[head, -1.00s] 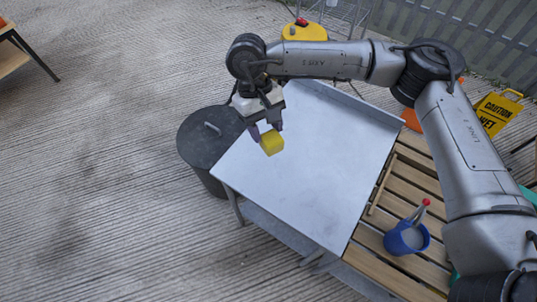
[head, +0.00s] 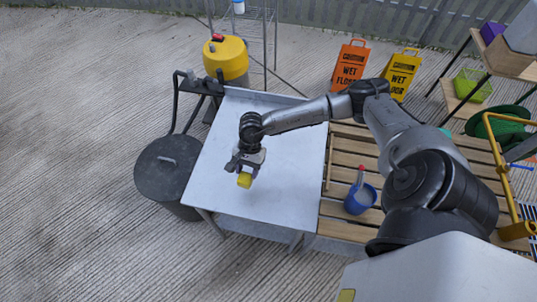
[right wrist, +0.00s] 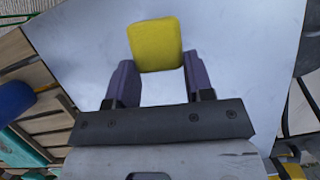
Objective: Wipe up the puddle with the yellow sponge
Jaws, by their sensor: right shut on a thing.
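The yellow sponge (head: 244,180) is between the fingers of my right gripper (head: 243,168), over the front half of the pale grey metal table (head: 297,190). The right wrist view shows the sponge (right wrist: 156,44) at the tips of the two dark fingers (right wrist: 157,66), which are shut on it. The table top shows behind it there. I cannot tell whether the sponge touches the table. I cannot make out a puddle on the table top. My left gripper is not in view.
A dark lidded bin (head: 166,172) stands left of the table.

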